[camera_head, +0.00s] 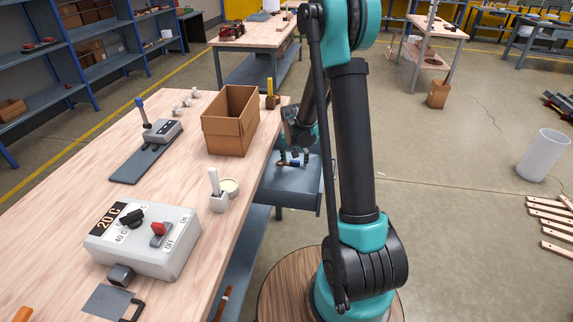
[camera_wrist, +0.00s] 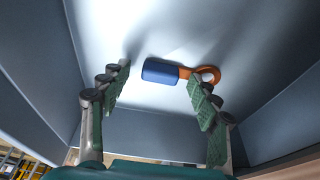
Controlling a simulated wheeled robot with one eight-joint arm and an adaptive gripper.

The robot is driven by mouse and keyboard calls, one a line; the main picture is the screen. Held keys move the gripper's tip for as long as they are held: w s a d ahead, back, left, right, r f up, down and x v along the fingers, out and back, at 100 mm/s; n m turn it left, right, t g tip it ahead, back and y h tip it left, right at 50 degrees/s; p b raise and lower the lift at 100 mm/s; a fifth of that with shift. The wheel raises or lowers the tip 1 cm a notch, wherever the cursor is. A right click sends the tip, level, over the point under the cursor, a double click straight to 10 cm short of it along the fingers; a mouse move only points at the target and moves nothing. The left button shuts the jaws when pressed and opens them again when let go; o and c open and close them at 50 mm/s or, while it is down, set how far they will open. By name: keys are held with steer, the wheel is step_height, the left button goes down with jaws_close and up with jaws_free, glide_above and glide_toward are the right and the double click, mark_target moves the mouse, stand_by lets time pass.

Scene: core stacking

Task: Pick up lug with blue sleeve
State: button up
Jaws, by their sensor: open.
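The lug with the blue sleeve (camera_wrist: 161,71) lies on the light grey floor of an open drawer in the wrist view. Its blue sleeve is at the left and its orange ring end at the right. My gripper (camera_wrist: 158,78) is open and empty, with one green-padded finger on each side of the view. The lug shows beyond the fingertips; its ring is close to the right finger, and I cannot tell if they touch. In the head view my gripper (camera_head: 292,158) reaches into the grey drawer (camera_head: 290,194) under the workbench.
The drawer's walls stand close around my gripper. On the wooden workbench (camera_head: 75,210) are an open cardboard box (camera_head: 229,132), a grey switch box (camera_head: 145,245) and a small device with a blue-tipped lever (camera_head: 161,131). The floor right of my arm is mostly clear.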

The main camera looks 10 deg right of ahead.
steer(key=shift+c, duration=0.5)
steer(key=c, duration=1.2)
steer(key=shift+r, duration=0.15)
